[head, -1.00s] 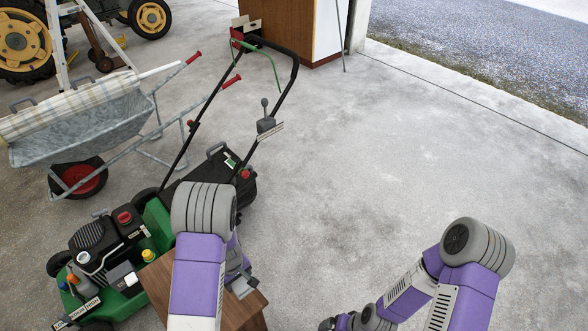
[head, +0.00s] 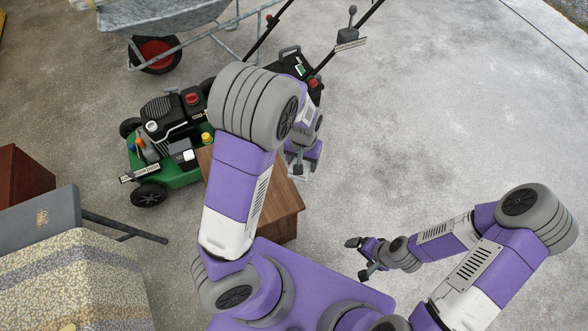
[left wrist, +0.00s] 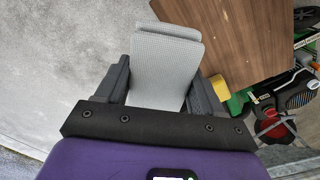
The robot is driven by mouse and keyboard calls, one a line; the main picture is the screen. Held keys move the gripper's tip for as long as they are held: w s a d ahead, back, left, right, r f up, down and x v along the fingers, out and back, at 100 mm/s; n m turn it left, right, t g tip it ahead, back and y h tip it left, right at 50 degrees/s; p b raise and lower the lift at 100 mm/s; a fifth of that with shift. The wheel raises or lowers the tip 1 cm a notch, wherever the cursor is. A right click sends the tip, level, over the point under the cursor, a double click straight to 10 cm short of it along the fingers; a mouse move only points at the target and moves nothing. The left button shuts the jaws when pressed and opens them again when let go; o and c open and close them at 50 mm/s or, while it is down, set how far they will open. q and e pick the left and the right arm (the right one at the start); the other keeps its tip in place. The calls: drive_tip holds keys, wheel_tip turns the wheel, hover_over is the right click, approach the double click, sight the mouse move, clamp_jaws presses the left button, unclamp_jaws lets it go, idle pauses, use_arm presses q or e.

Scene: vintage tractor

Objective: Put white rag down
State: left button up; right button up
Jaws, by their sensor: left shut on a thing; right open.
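The white rag (left wrist: 165,48) shows in the left wrist view as a folded, pale grey-white sheet with a fine weave. My left gripper (left wrist: 160,72) is shut on it, one finger on each side, and the rag sticks out beyond the fingertips. In the head view my left gripper (head: 298,168) is mostly hidden behind my arm, beside the right edge of the brown wooden box (head: 272,210). The rag cannot be made out clearly there. My right gripper (head: 360,258) is open and empty, low over the floor to the right of the box.
A green and black lawn mower (head: 172,135) stands just behind and left of the box. A grey wheelbarrow (head: 165,15) is farther back. A speckled block (head: 75,280) and a dark red box (head: 22,175) stand at the left. The concrete floor on the right is clear.

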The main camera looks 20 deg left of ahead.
use_arm(q)
drive_tip(key=s+a+f+n, duration=0.2)
drive_tip(key=a+f+n, duration=0.3)
drive_tip(key=f+n, duration=0.5)
drive_tip(key=m+b, duration=0.1)
drive_tip(key=b, duration=0.1)
hover_over(284, 195)
wheel_tip(284, 195, down, 9)
drive_tip(key=shift+w+r, duration=0.1)
drive_tip(key=shift+r, duration=0.05)
drive_tip(key=shift+f+b, duration=1)
drive_tip(key=shift+f, duration=1)
drive_tip(key=shift+f, duration=0.2)
drive_tip(key=o, duration=1.1)
drive_tip(key=shift+r, duration=0.1)
